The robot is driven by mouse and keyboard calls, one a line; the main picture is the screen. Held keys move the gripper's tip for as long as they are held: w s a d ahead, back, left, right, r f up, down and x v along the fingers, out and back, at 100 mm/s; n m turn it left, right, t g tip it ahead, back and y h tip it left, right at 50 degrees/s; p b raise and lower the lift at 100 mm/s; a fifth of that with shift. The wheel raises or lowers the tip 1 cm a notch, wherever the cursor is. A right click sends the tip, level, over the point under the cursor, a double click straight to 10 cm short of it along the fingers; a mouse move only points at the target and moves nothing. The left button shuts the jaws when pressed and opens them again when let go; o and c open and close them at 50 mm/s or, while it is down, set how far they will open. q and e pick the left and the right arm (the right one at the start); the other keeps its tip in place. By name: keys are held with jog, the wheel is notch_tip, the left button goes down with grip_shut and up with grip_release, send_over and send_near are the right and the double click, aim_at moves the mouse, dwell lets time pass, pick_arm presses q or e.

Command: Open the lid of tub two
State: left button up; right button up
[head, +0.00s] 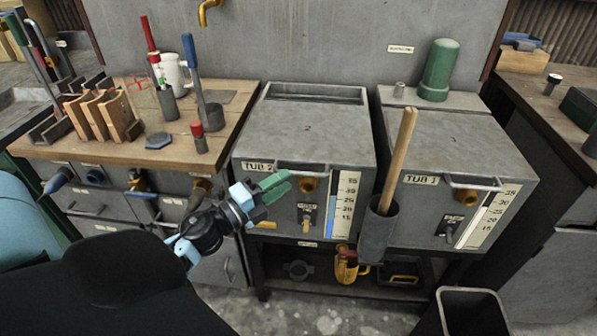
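Tub two (262,205) is a grey box left of centre, labelled "TUB 2", with a level gauge on its front right. Its flat grey lid (305,133) lies shut on top, with a bar handle (312,167) along the front edge. My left gripper (283,186), with green fingers, is in front of the tub's upper front, just below the handle and left of the brass outlet. It appears to hold nothing. The gap between its fingers is not clear from this angle. My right gripper is out of view.
Tub one (425,215) stands to the right, with a green cylinder (439,70) behind its lid. A wooden-handled tool (398,160) stands in a dark holder between the tubs. A workbench (105,148) with tools and a mug is at left. A dark bin (470,312) stands at lower right.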

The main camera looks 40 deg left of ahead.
aim_at(297, 173)
pick_arm(q)
jog(key=shift+p+x, duration=0.35)
jog(key=shift+x, duration=2.25)
jog(key=shift+c, duration=0.2)
grip_shut()
